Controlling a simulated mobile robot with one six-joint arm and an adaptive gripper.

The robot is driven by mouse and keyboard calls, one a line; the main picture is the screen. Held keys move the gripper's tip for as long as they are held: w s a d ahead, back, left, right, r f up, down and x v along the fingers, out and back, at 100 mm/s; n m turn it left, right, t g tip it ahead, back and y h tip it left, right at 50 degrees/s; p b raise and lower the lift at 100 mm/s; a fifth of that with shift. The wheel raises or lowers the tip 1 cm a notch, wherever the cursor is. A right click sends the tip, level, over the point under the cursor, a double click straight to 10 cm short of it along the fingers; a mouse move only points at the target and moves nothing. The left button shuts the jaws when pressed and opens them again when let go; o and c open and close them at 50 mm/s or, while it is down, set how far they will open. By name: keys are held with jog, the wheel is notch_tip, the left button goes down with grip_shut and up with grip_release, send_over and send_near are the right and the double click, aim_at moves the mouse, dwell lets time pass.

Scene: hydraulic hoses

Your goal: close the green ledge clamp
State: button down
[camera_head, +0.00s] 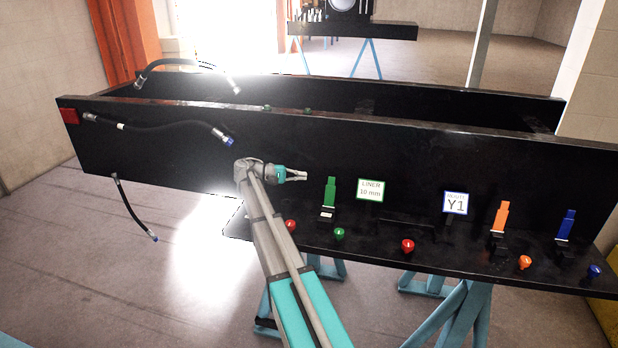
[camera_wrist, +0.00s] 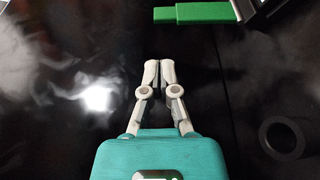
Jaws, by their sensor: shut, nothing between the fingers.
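The green ledge clamp (camera_head: 329,192) stands on the black ledge, its green handle pointing up from a dark base. In the wrist view its green handle (camera_wrist: 205,13) lies across the top edge, beyond and to the right of my fingertips, with part of a metal and black base at the top right. My gripper (camera_head: 304,175) is to the left of the handle's top in the head view, pointing right. In the wrist view my gripper (camera_wrist: 159,68) is shut and empty, apart from the handle.
An orange clamp (camera_head: 501,216) and a blue clamp (camera_head: 567,224) stand farther right. A green-framed sign (camera_head: 370,190) is just right of the green clamp. Red knobs (camera_head: 407,245) and a green knob (camera_head: 339,233) line the front edge. Black hoses (camera_head: 160,127) hang at the left.

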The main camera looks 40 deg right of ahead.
aim_at(329, 178)
jog(key=b+x, duration=0.1)
jog(key=x, duration=0.8)
jog(key=shift+s+d, duration=0.15)
jog(key=shift+d, duration=0.05)
dwell(0.3)
